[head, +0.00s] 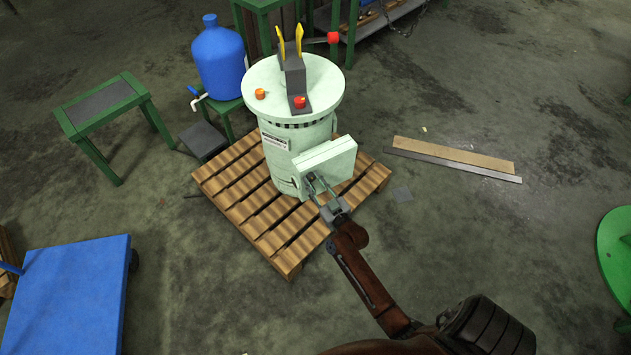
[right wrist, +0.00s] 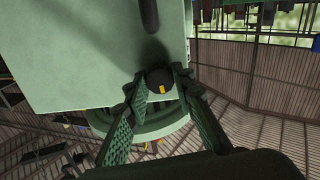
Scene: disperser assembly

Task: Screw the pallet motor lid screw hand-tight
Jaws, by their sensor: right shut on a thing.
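The pale green motor drum (head: 290,150) stands upright on a wooden pallet (head: 232,190). A pale green box-shaped part with a flat lid (head: 328,160) juts from its front; its flat green face (right wrist: 75,50) fills the upper left of the right wrist view. My right gripper (head: 313,182) is at the lower edge of this box. In the right wrist view my right gripper (right wrist: 160,88) is closed around a dark round screw head (right wrist: 160,77) with a yellow mark. The screw is too small to make out in the head view. My left gripper is not in view.
Two yellow prongs (head: 299,38) and a red knob (head: 300,101) are on top of the drum. A blue water jug (head: 218,58) stands behind left. A blue cart (head: 70,300) is at lower left.

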